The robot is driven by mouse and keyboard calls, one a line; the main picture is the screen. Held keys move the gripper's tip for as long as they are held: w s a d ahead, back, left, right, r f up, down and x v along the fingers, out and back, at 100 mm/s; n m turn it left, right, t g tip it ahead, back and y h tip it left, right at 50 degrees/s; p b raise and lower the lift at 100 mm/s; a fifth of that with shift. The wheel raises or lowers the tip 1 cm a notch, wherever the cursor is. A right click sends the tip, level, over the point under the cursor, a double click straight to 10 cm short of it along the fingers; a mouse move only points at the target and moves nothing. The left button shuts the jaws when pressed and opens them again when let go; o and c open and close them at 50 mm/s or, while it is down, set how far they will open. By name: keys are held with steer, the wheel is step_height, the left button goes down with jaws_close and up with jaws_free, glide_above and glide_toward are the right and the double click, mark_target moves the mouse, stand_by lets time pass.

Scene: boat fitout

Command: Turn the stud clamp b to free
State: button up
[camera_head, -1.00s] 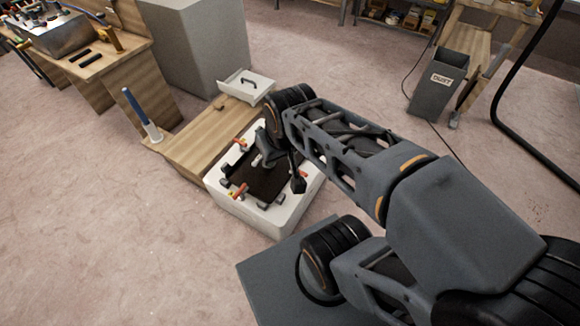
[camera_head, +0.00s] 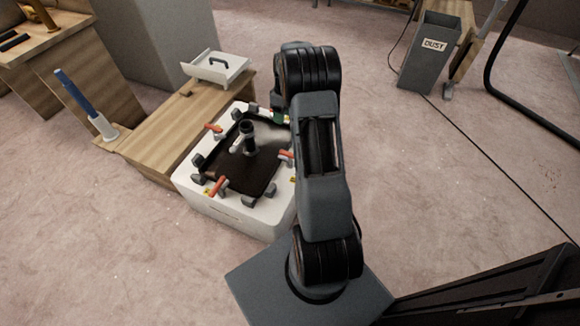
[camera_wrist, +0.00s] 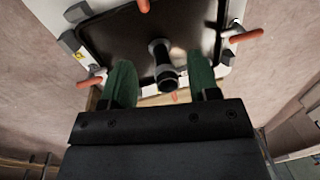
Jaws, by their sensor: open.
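Several stud clamps with orange-red handles sit round a dark panel (camera_head: 235,170) on a white box. In the head view one clamp is at the back left (camera_head: 213,127), one at the front left (camera_head: 216,186) and one on the right (camera_head: 286,154), partly behind my arm. The wrist view shows clamp handles at left (camera_wrist: 90,80), right (camera_wrist: 246,36) and top (camera_wrist: 144,5), and a small one low between the fingers (camera_wrist: 174,97). I cannot tell which is clamp b. My gripper (camera_wrist: 161,64) is open and empty above the panel, its green fingers apart; my arm mostly hides it in the head view.
A black-topped upright fitting (camera_head: 247,135) stands on the panel. The white box (camera_head: 235,218) adjoins a wooden bench (camera_head: 165,140) with a white tray (camera_head: 215,68) and a blue-handled tool (camera_head: 80,100). A grey dust bin (camera_head: 428,55) stands at the back right. Floor is clear at left.

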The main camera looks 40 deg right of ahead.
steer(key=b, duration=0.3)
glide_toward(289, 159)
steer(key=shift+n+y, duration=0.4)
step_height(289, 159, down, 9)
steer(key=b, duration=0.3)
steer(key=shift+w+r+b, duration=0.1)
steer(key=shift+r+b, duration=0.05)
steer(key=shift+b, duration=0.25)
steer(key=shift+c, duration=0.2)
steer(key=shift+g, duration=0.3)
steer(key=c, duration=0.9)
steer(key=shift+o, duration=0.2)
